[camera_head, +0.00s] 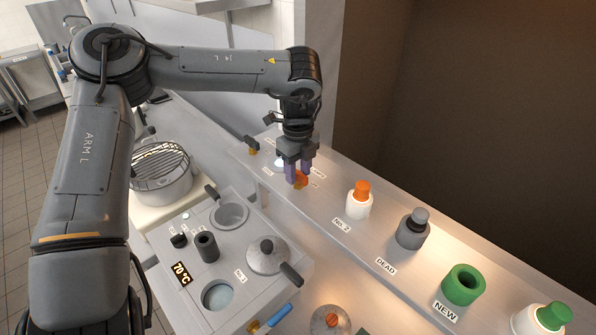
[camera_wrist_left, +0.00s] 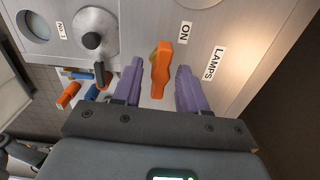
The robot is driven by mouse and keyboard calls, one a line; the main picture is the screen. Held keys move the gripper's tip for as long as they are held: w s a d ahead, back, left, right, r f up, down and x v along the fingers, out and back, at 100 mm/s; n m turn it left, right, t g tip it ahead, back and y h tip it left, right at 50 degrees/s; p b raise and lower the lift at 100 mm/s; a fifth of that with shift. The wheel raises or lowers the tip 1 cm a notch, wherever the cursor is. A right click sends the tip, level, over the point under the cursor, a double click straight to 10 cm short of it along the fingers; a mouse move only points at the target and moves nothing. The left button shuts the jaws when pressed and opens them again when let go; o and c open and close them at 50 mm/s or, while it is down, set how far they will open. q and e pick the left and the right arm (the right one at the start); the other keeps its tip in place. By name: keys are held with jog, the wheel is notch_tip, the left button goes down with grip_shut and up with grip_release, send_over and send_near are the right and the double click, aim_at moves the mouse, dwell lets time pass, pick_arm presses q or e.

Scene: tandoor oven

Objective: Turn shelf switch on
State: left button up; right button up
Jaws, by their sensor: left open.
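The orange shelf switch (camera_head: 301,178) sits on the metal shelf (camera_head: 325,205), partly hidden behind my left gripper in the head view. In the left wrist view the switch (camera_wrist_left: 160,70) is an elongated orange knob, with an "ON" label (camera_wrist_left: 184,32) and a "LAMPS" label (camera_wrist_left: 214,63) close by. My left gripper (camera_head: 297,175) reaches down over it. Its purple fingers (camera_wrist_left: 155,85) are open, one on each side of the switch, with visible gaps. The right gripper is not in view.
Along the shelf stand a white orange-topped container (camera_head: 357,204), a grey one (camera_head: 412,231), a green cup (camera_head: 462,287) and a white green-topped container (camera_head: 541,320). Left of the shelf, a counter unit holds a lidded pot (camera_head: 268,257) and a "70 °C" display (camera_head: 182,273).

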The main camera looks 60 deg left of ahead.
aim_at(298, 172)
pick_arm(q)
notch_tip(298, 172, up, 7)
jog(key=p, duration=0.5)
jog(key=shift+f, duration=0.2)
jog(key=shift+r, duration=0.15)
